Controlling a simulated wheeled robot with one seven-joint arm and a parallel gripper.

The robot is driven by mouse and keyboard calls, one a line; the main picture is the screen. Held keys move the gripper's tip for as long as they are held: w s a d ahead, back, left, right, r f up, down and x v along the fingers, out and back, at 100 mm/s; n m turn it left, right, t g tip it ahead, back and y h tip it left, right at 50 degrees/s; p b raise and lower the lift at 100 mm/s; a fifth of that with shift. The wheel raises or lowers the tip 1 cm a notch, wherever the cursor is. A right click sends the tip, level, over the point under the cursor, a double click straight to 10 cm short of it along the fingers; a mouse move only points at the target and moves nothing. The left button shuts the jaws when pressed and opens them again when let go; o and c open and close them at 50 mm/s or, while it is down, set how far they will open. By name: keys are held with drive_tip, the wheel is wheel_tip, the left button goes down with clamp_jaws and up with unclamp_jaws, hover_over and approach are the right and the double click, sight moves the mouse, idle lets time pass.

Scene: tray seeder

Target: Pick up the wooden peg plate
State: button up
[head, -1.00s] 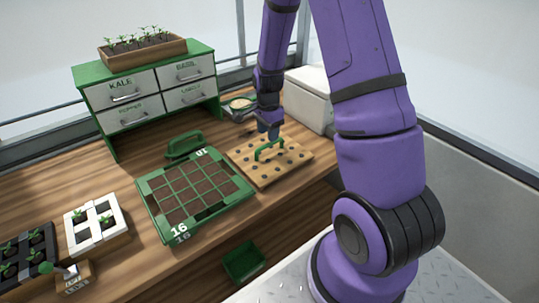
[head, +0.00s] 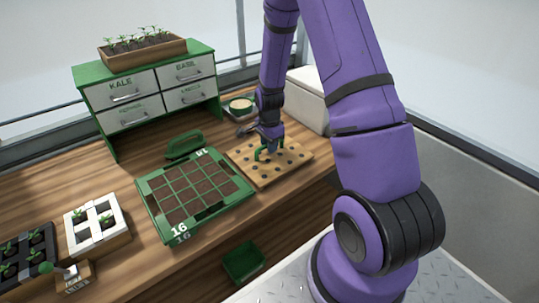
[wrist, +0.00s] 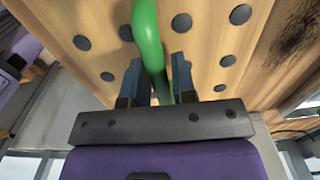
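The wooden peg plate (head: 290,163) lies flat on the wooden bench in the head view, with dark round pegs or holes and a green arched handle (head: 258,152). My gripper (head: 267,147) is down at the handle from above. In the wrist view the two dark fingers of my gripper (wrist: 158,85) stand on either side of the green handle (wrist: 149,40). A narrow gap shows beside the handle, so the fingers look open around it. The plate's wooden face (wrist: 205,60) fills much of that view. The handle's far end is hidden by the gripper.
The green-framed seed tray (head: 160,213) sits just left of the plate. A white box (head: 308,100) and a small bowl (head: 240,105) stand behind it. A drawer cabinet (head: 150,90) is at the back left. The bench's front edge is close to the plate.

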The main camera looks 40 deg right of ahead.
clamp_jaws()
